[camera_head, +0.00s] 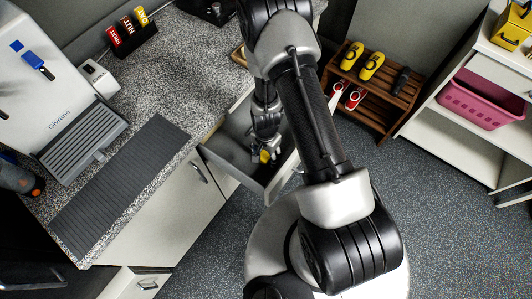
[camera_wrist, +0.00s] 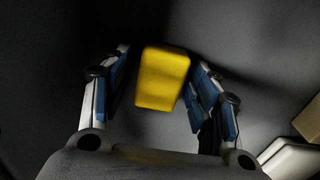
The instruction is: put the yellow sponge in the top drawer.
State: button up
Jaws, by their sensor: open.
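The yellow sponge (camera_wrist: 162,80) is between the two blue-padded fingers of my gripper (camera_wrist: 163,68) in the wrist view. The fingers are open, with a dark gap on each side of the sponge. In the head view, my gripper (camera_head: 267,147) points down inside the open top drawer (camera_head: 228,151), and a bit of the yellow sponge (camera_head: 265,156) shows at its tip. The sponge appears to be at the grey drawer floor; whether it touches it is hard to tell. My arm hides part of the drawer.
The speckled counter (camera_head: 185,85) holds a coffee machine (camera_head: 55,100), a dark ribbed mat (camera_head: 120,180) and a box rack (camera_head: 130,35). A wooden shoe rack (camera_head: 375,95) and a white shelf with a pink basket (camera_head: 482,102) stand right. Floor between is clear.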

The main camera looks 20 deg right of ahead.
notch_tip(320, 180, up, 12)
jog(key=r+p, duration=0.1)
jog(key=p, duration=1.1)
notch_tip(320, 180, up, 27)
jog(key=n+t, duration=0.2)
jog(key=n, duration=0.3)
send_over(266, 154)
jog(key=w+a, duration=0.1)
jog(key=w, duration=0.2)
jog(key=s+d+r+n+t, duration=0.1)
jog(key=s+r+n, duration=0.4)
jog(key=s+r, duration=1.3)
jog(key=shift+s+n+t, duration=0.15)
jog(key=shift+n+t, duration=0.25)
jog(key=shift+t, duration=0.4)
